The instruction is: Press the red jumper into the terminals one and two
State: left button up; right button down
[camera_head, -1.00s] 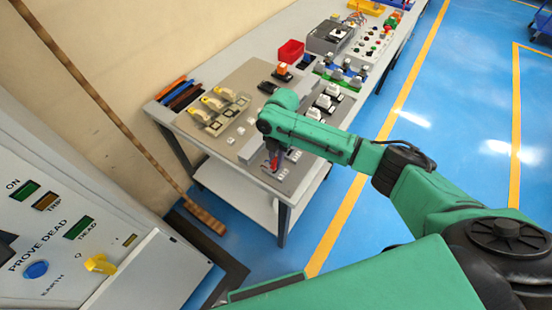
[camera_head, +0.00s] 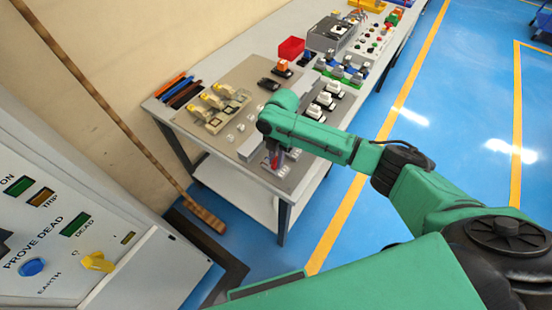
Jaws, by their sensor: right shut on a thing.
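My right gripper (camera_head: 276,158) points down over the near end of the workbench, low above a grey plate (camera_head: 292,177) with small white terminals. It is shut on the red jumper (camera_head: 275,162), of which only a small red part shows between the fingers. White terminals (camera_head: 283,170) lie just beside and below the fingertips. I cannot tell whether the jumper touches them, nor read terminal numbers. My left gripper is not in view.
Yellow-handled switches (camera_head: 212,100) stand on the grey board left of my arm, and white-knobbed switches (camera_head: 323,103) behind it. A red bin (camera_head: 291,48) sits farther back. A control cabinet (camera_head: 75,245) fills the lower left. Blue floor lies right of the bench.

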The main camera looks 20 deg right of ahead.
jog(key=shift+f, duration=0.4)
jog(key=c, duration=0.7)
grip_release()
jog(key=shift+c, duration=0.2)
jog(key=shift+s+f, duration=0.1)
jog(key=r, duration=0.5)
jog(key=w+d+r+b, duration=0.1)
jog(key=r, duration=0.4)
jog(key=r+b, duration=0.1)
jog(key=r, duration=0.3)
jog(key=shift+w+d+r, duration=0.15)
jog(key=shift+w+r, duration=0.05)
jog(key=shift+r, duration=0.2)
